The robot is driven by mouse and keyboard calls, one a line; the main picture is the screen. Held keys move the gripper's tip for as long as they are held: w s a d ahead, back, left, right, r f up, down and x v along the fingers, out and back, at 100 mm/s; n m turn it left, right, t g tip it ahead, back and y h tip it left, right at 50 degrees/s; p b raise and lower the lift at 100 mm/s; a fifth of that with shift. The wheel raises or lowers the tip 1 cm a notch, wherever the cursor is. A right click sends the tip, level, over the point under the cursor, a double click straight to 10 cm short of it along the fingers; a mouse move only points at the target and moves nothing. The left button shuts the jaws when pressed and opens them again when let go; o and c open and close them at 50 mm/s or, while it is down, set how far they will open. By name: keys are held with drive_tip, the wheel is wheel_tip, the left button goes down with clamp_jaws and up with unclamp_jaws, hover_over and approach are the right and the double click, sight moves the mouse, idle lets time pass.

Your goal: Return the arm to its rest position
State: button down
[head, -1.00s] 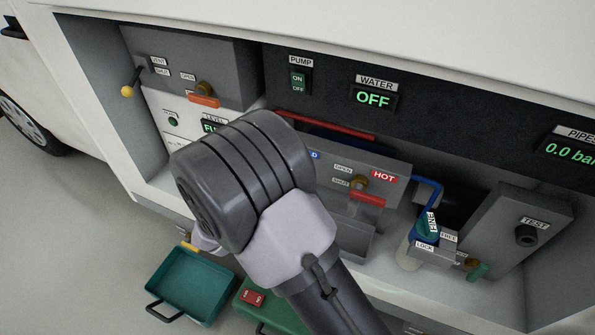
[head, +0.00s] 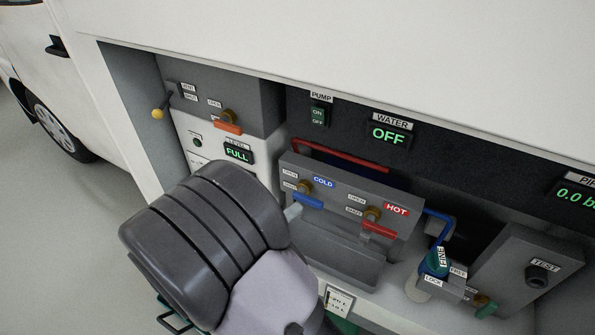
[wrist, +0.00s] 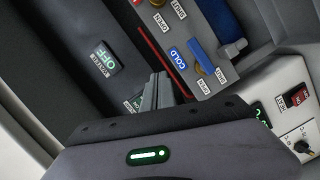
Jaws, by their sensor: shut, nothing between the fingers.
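My arm fills the lower left of the head view and hides my gripper there. In the wrist view my gripper (wrist: 158,92) is shut and empty, its fingers together in front of the service panel. The panel's cold valve has a blue handle (head: 307,201) beside a COLD label; it also shows in the wrist view (wrist: 202,58). The hot valve has a red handle (head: 379,230). The fingers appear apart from the cold valve, though the exact distance is unclear.
The WATER display (head: 390,135) reads OFF and the LEVEL display (head: 238,152) reads FULL. A yellow-knobbed lever (head: 157,113) sticks out at the left. A blue hose (head: 440,215) and a TEST box (head: 520,270) stand at the right. Open floor lies left of the bay.

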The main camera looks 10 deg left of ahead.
drive_tip(key=s+d+r+m+g+y, duration=0.1)
drive_tip(key=s+d+r+m+g, duration=0.1)
drive_tip(key=s+d+g, duration=0.35)
drive_tip(key=s+d+r+m+g, duration=0.2)
drive_tip(key=d+m+g, duration=0.1)
drive_tip(key=d, duration=0.5)
drive_tip(key=s+d+r+m+g+y, duration=0.1)
drive_tip(key=s+d+r+m+g, duration=0.1)
drive_tip(key=s+d+g, duration=0.35)
drive_tip(key=s+a+r+m+t+y, duration=0.2)
drive_tip(key=s+r+t+y, duration=0.3)
drive_tip(key=y, duration=0.4)
drive_tip(key=shift+a+r+m+t+y, duration=0.35)
drive_tip(key=shift+r+m+t, duration=0.25)
drive_tip(key=shift+m, duration=0.3)
